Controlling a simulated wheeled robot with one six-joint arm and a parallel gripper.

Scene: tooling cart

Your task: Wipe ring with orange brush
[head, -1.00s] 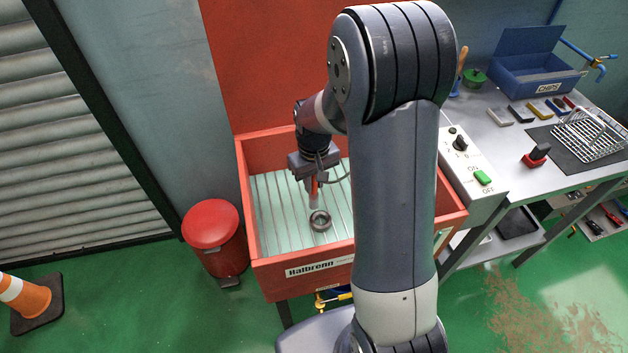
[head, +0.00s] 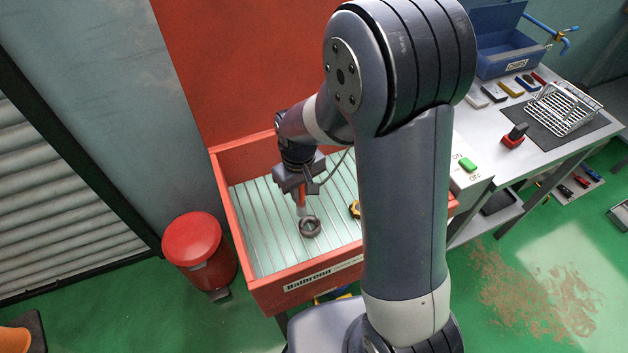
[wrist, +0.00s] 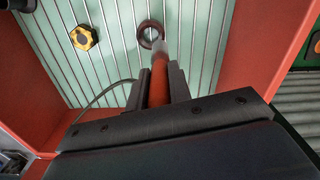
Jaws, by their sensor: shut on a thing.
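The ring (head: 310,227) is a dark metal ring lying on the slatted floor of the red washing tub. It also shows in the wrist view (wrist: 143,36), at the top middle. My gripper (head: 300,196) is inside the tub, pointing down, and is shut on the orange brush (wrist: 159,82) by its handle. The pale tip of the brush is at the ring's edge. I cannot tell whether it touches the ring or is inside it.
The red tub (head: 222,200) has raised walls on all sides. A red bin (head: 193,240) stands to its left. A workbench with a wire basket (head: 562,108) is at right.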

